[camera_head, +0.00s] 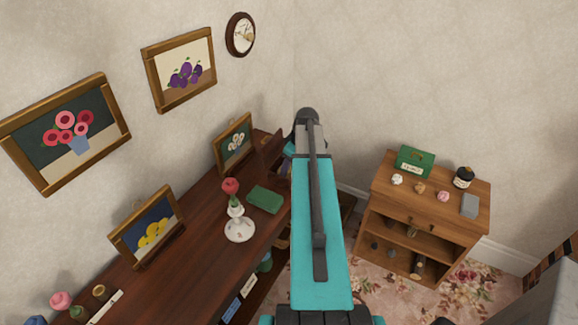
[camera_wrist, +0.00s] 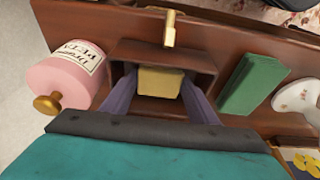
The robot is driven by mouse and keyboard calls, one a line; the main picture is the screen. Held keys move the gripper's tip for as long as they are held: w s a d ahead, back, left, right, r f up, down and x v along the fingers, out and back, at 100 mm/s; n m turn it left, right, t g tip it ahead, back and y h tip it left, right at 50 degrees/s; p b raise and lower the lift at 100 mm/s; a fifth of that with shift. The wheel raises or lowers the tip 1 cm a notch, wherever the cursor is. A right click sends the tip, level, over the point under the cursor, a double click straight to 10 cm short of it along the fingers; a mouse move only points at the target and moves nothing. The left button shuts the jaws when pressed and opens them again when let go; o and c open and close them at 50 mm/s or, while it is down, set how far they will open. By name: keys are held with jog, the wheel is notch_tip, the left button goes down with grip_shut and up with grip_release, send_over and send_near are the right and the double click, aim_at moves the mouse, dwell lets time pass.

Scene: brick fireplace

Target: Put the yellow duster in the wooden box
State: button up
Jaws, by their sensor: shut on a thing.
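The yellow duster (camera_wrist: 160,82) shows in the wrist view as a pale yellow block between the two purple fingers of my gripper (camera_wrist: 160,86). My gripper is shut on it. The dark brown wooden box (camera_wrist: 198,60) is open and lies directly below, its walls framing the duster and fingertips. I cannot tell whether the duster touches the box floor. In the head view my teal arm covers the duster and most of the gripper.
Beside the box are a pink labelled jar (camera_wrist: 62,78), a brass object (camera_wrist: 170,29) and a green book (camera_wrist: 252,84). The dark wooden shelf top (camera_head: 188,225) also holds a rose vase (camera_head: 238,228) and framed pictures. A small wooden cabinet (camera_head: 385,205) stands at right.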

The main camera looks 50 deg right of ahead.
jog(key=shift+f, duration=0.15)
jog(key=o, duration=0.7)
jog(key=shift+c, duration=0.2)
jog(key=shift+r, duration=0.2)
jog(key=b+v, duration=0.2)
jog(key=v, duration=1)
jog(key=shift+b, duration=0.4)
jog(key=shift+f, duration=0.1)
